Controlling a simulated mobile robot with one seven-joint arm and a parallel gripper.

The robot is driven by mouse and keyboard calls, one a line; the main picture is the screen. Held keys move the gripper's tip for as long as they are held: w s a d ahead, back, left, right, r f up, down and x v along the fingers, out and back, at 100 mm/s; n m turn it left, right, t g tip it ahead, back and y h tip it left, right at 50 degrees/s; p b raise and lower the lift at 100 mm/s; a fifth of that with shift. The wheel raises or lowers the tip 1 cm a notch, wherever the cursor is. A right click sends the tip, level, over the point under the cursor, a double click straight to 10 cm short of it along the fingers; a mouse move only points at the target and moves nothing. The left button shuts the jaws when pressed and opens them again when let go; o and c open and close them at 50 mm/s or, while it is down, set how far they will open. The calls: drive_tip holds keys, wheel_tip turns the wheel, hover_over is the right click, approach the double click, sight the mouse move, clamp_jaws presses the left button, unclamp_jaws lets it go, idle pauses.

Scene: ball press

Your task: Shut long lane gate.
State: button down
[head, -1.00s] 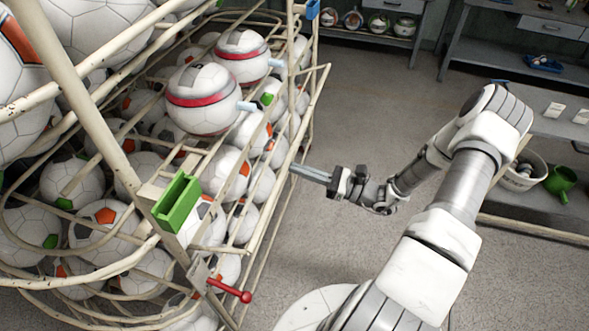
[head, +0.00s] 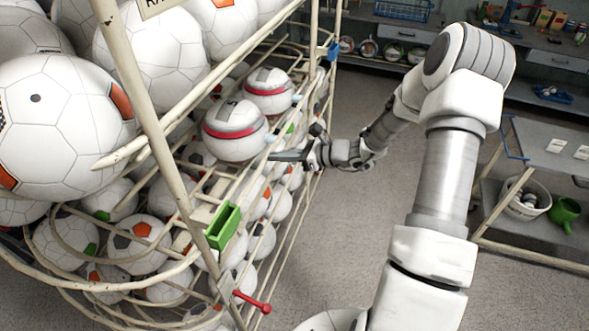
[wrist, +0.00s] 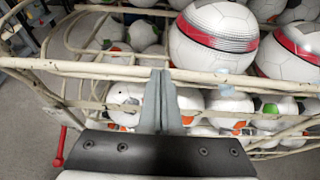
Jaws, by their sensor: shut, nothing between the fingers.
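The wire ball rack holds two red-banded balls, a near one (head: 234,130) and a far one (head: 269,91), on an upper lane. A pale blue tab sits at the front of each, the near one (head: 271,138) and the far one (head: 297,98). I cannot tell which part is the long lane gate. My gripper (head: 276,156) is shut and empty, its fingers pointing left at the rack's front, just below the near tab. In the wrist view, the fingertips (wrist: 160,75) overlap a cream front rail (wrist: 110,70), left of a pale blue tab (wrist: 222,71); contact is unclear.
A green holder (head: 223,227) and a red-knobbed lever (head: 253,302) are on the rack's near front. Large balls (head: 62,118) fill its upper left. Grey floor (head: 340,235) is open right of the rack. A shelf with a white bucket (head: 526,200) stands at the right.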

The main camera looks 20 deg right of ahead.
drive_tip(key=w+a+r+b, duration=0.1)
drive_tip(key=w+a, duration=0.2)
drive_tip(key=a, duration=0.1)
drive_tip(key=shift+w+a+r, duration=0.2)
drive_tip(key=shift+w+a, duration=0.1)
drive_tip(key=shift+a, duration=0.1)
idle(0.4)
